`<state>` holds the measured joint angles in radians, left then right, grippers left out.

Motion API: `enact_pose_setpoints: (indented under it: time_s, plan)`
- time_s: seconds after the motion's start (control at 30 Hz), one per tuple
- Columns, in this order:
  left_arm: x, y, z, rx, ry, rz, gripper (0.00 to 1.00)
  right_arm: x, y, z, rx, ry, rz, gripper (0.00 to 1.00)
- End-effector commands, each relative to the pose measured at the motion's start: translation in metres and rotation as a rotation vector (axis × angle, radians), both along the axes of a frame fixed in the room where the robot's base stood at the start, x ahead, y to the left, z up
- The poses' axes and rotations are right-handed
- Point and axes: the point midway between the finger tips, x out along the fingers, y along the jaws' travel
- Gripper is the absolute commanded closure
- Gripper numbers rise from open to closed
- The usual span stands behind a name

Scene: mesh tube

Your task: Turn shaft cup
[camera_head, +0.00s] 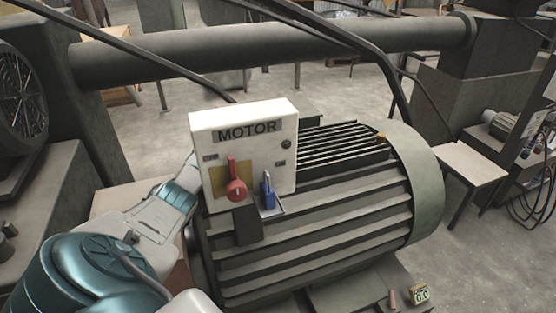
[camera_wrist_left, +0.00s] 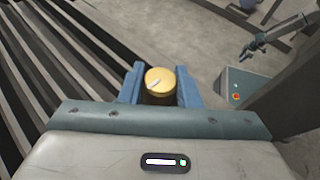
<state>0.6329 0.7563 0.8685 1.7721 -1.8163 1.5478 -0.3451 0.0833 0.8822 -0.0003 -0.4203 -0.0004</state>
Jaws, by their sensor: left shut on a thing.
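A round brass cup (camera_wrist_left: 160,77) with a small white mark on its top sits between the two blue fingers of my left gripper (camera_wrist_left: 159,84) in the left wrist view. The fingers are shut on its sides. In the head view my left arm reaches up to the left end of the grey motor (camera_head: 300,245), and its gripper is hidden behind the motor's white box. A small brass piece (camera_head: 381,137) shows on top of the motor; I cannot tell whether it is the same cup. My right gripper is not in view.
A thick pipe (camera_head: 280,48) crosses behind. A small counter block (camera_head: 420,293) stands at the bottom right. Dark motor fins (camera_wrist_left: 60,60) fill the wrist view's left.

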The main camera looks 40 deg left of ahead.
Motion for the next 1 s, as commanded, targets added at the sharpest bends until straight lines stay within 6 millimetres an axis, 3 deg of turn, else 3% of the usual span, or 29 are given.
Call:
enact_pose_setpoints:
  time_s: [0.03,0.13,0.47,0.53,0.8,1.0]
  plan:
    - [0.0,0.0,-0.001,0.001,0.001,-0.001,0.68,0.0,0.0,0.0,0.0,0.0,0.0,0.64]
    - [0.0,0.0,-0.001,0.001,0.001,0.0,0.49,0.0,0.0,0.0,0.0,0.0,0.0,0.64]
    - [-0.001,0.002,0.0,0.001,0.001,0.001,0.48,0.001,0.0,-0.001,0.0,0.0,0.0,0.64]
    - [-0.002,0.008,0.002,0.001,0.001,0.001,0.48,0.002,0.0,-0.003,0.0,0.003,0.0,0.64]
    - [-0.01,0.047,0.018,0.001,0.0,0.003,0.48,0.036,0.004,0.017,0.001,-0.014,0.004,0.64]
    - [-0.014,0.064,0.026,0.0,0.0,0.001,0.48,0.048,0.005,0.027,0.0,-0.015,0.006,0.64]
